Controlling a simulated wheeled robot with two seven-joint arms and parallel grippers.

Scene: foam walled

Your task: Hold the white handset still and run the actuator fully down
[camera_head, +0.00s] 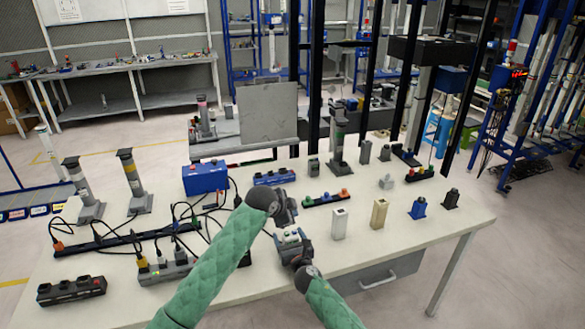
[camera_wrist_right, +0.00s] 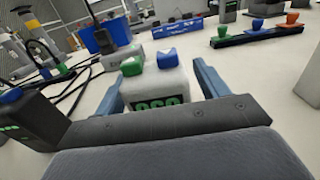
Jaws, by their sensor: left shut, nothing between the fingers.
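The white handset (camera_head: 291,238), with a green and a blue button on top, stands near the table's front edge. It fills the middle of the right wrist view (camera_wrist_right: 158,85). My left gripper (camera_head: 289,216) is shut and empty, just behind and above the handset, apart from the buttons as far as I can tell. Lift columns stand on the table: one with a green band (camera_head: 338,145) at the back and two at left (camera_head: 80,188), (camera_head: 132,180). Which one is the actuator I cannot tell.
A blue box (camera_head: 205,178) and cabled power strips (camera_head: 165,268) lie left of my arms. A strip with coloured buttons (camera_head: 327,199) lies behind the handset. Upright blocks, white (camera_head: 339,224), beige (camera_head: 379,213) and blue (camera_head: 418,208), stand to the right.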

